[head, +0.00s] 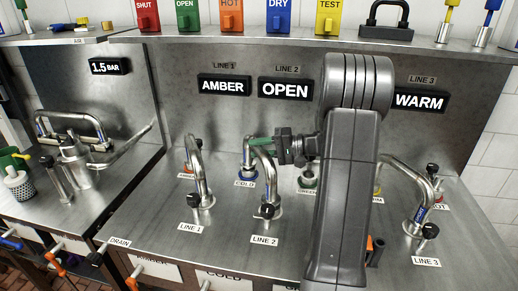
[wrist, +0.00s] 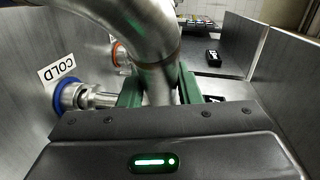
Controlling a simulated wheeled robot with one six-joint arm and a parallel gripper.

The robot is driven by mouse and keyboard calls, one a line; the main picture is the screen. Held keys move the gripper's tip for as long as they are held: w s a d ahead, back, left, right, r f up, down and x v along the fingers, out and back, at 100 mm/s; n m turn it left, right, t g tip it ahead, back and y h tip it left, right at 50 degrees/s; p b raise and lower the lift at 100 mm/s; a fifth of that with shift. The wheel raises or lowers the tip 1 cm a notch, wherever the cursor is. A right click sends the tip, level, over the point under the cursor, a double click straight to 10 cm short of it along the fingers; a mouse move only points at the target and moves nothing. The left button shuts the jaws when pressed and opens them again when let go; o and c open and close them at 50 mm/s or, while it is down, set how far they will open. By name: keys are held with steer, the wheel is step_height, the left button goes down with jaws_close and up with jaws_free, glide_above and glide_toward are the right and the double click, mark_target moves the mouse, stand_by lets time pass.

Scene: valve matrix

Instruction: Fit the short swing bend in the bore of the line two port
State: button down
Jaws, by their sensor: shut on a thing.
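The short swing bend (head: 264,160) is a bright steel U-shaped pipe over the middle of the bench. My gripper (head: 262,143) is shut on it near the top, with green fingers on either side of the pipe. In the wrist view the bend (wrist: 150,40) curves up from between the fingers (wrist: 158,88). Its front leg comes down at the line two port (head: 267,211), which has a black knob. Its rear leg is by the blue-ringed COLD port (head: 246,181). I cannot tell whether either end is seated. The COLD port (wrist: 70,95) also shows beside the fingers.
The line 1 bend (head: 200,170) stands to the left and the line 3 bend (head: 410,178) to the right. A green-ringed port (head: 308,180) is right of the COLD port. The steel bench (head: 150,215) is clear at front left.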

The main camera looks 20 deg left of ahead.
steer(key=shift+f+b, duration=0.9)
steer(key=shift+f, duration=0.05)
steer(key=c, duration=1)
jaws_free()
steer(key=shift+o, duration=0.2)
steer(key=b+v, duration=0.1)
steer(key=v, duration=1.2)
steer(key=shift+d, duration=0.4)
steer(key=shift+w+r, duration=0.15)
steer(key=shift+r, duration=0.05)
step_height(320, 180, up, 8)
steer(key=p, duration=0.5)
steer(key=shift+f, duration=0.15)
